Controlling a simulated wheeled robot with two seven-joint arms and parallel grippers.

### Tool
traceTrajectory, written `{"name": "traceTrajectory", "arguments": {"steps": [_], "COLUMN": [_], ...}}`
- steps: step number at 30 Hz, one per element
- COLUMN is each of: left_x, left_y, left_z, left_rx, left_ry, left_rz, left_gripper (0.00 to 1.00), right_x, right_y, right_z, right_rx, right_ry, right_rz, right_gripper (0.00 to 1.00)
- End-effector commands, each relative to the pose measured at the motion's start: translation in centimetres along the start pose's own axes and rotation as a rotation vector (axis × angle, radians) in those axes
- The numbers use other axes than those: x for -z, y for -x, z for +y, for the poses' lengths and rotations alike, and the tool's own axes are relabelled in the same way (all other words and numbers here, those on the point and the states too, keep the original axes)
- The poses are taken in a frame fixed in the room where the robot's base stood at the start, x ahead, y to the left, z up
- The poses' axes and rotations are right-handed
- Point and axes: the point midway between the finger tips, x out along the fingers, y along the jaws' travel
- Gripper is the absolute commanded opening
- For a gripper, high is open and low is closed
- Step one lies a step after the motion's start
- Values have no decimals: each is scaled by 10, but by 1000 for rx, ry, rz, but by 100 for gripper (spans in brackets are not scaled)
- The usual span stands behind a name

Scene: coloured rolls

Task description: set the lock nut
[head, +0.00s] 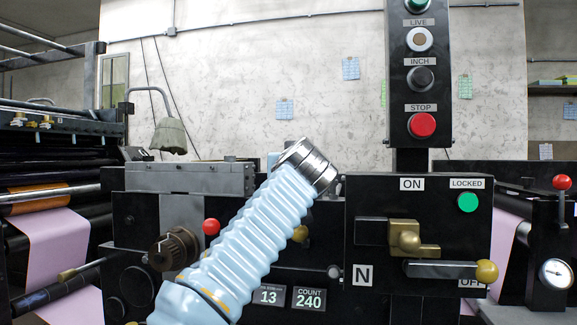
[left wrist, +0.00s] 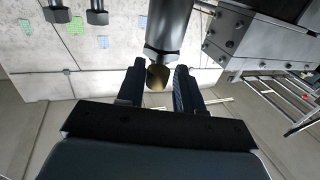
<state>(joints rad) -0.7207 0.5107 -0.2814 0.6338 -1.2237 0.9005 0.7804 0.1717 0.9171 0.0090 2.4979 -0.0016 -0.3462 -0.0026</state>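My left arm, in a light blue ribbed sleeve, rises from the bottom of the head view to a metal wrist ring; its gripper is hidden there. In the left wrist view the dark fingers of my left gripper (left wrist: 159,88) stand apart. In the head view a brown ribbed knob (head: 180,249) sits left of my arm. My right gripper is not in view.
A black panel at right carries a brass latch block (head: 405,237), a lever with a brass ball (head: 487,271) and a green light (head: 468,203) under "LOCKED". A button column (head: 422,75) stands above it. A pressure gauge (head: 556,273) is at far right. Pink web (head: 55,245) runs at left.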

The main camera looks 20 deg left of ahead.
Motion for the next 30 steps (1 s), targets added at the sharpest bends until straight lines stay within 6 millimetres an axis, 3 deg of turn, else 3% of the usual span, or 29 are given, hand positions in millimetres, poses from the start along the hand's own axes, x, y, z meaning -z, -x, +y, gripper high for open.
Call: {"name": "traceTrajectory", "arguments": {"steps": [10, 14, 24, 30], "left_x": [-1, -3, -4, -2], "left_y": [1, 12, 92, 126], "left_z": [0, 0, 1, 0], "left_rx": [0, -2, -5, -2], "left_ry": [0, 1, 2, 1], "left_rz": [-1, -1, 1, 0], "left_gripper": [46, 46, 46, 46], "right_x": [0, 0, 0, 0], "right_y": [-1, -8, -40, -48], "right_z": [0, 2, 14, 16], "right_rx": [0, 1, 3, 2], "right_ry": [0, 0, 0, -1], "right_rz": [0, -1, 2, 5], "right_gripper": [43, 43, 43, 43]}}
